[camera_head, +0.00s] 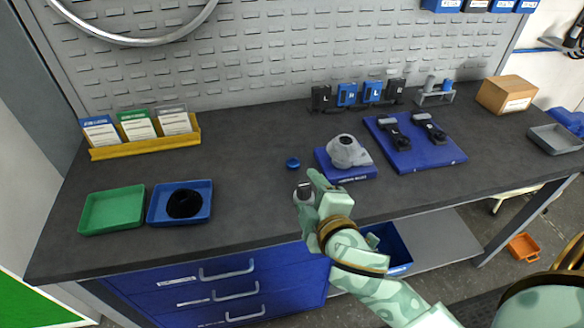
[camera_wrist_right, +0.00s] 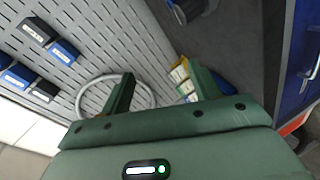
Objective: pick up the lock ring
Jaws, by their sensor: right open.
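My right gripper (camera_head: 306,188) is above the front part of the dark workbench, open. Its two green fingers also show spread apart in the right wrist view (camera_wrist_right: 160,92), with nothing gripped between them. A small round blue piece (camera_head: 293,162) lies on the bench just beyond the fingertips; it may be the lock ring. A small grey round part (camera_head: 304,190) shows right at the fingers; I cannot tell whether it is a loose piece. A black ring-shaped item (camera_head: 184,203) lies in a blue tray (camera_head: 153,215). My left gripper is not in view.
A grey cast part (camera_head: 346,150) sits on a blue block (camera_head: 352,174) close to the right of my gripper. A blue board (camera_head: 436,158) holds black parts further right. A green tray (camera_head: 85,223) and yellow card rack (camera_head: 146,148) stand left. The bench's left middle is clear.

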